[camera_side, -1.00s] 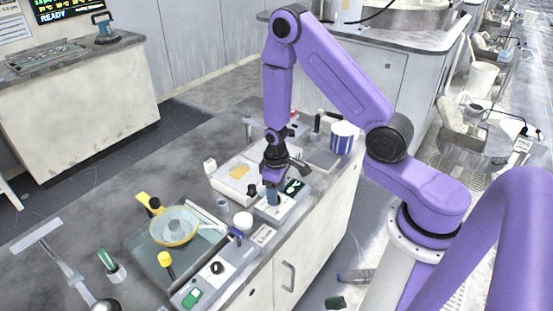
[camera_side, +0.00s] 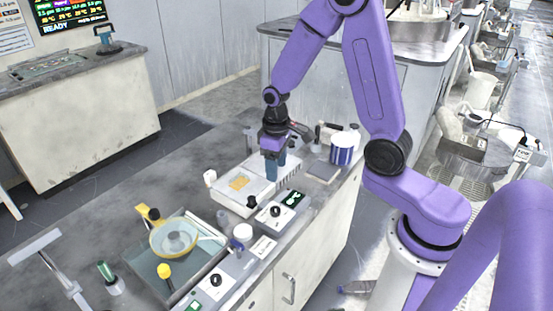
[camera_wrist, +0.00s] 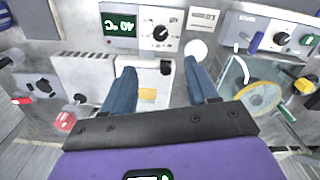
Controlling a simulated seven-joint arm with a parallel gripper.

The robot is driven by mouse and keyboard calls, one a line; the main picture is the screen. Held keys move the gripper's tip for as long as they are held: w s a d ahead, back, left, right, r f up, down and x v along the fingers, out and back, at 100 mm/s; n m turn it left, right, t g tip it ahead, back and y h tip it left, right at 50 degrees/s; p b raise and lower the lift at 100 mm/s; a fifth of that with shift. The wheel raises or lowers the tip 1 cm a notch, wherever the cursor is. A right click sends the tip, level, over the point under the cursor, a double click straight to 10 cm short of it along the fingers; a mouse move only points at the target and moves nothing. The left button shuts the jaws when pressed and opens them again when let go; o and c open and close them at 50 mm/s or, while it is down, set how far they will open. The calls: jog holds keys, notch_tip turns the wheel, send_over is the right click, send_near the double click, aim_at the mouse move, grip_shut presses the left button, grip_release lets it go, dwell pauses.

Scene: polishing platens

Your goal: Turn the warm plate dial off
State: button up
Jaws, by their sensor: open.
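The warm plate is a white box (camera_side: 222,188) with a yellow patch on its top; it also shows in the wrist view (camera_wrist: 82,72). Its control box (camera_side: 288,221) has a black round dial (camera_side: 275,211) and a lit green display (camera_side: 294,198). In the wrist view the dial (camera_wrist: 160,33) sits beside the display (camera_wrist: 119,25), which reads upside down, apparently 40 °C. I cannot tell the dial's setting. My gripper (camera_side: 274,168) is open and empty, above the warm plate and apart from the dial. Its blue fingers (camera_wrist: 160,75) point toward the control box in the wrist view.
A second control box with a dial (camera_side: 215,280) stands at the front left. A glass-topped unit with a yellow-rimmed bowl (camera_side: 158,252) is to the left. A blue-striped white tub (camera_side: 342,150) stands to the right. A white-capped jar (camera_side: 243,232) is near the control box.

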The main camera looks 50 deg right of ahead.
jog(key=shift+r, duration=0.9)
jog(key=shift+s+a, duration=0.1)
jog(key=s+a+r+n, duration=0.5)
jog(key=s+a, duration=0.2)
jog(key=s, duration=0.3)
jog(key=s+r+n, duration=0.3)
jog(key=s+n, duration=0.1)
jog(key=s, duration=0.9)
jog(key=shift+a+r, duration=0.2)
jog(key=shift+r, duration=0.1)
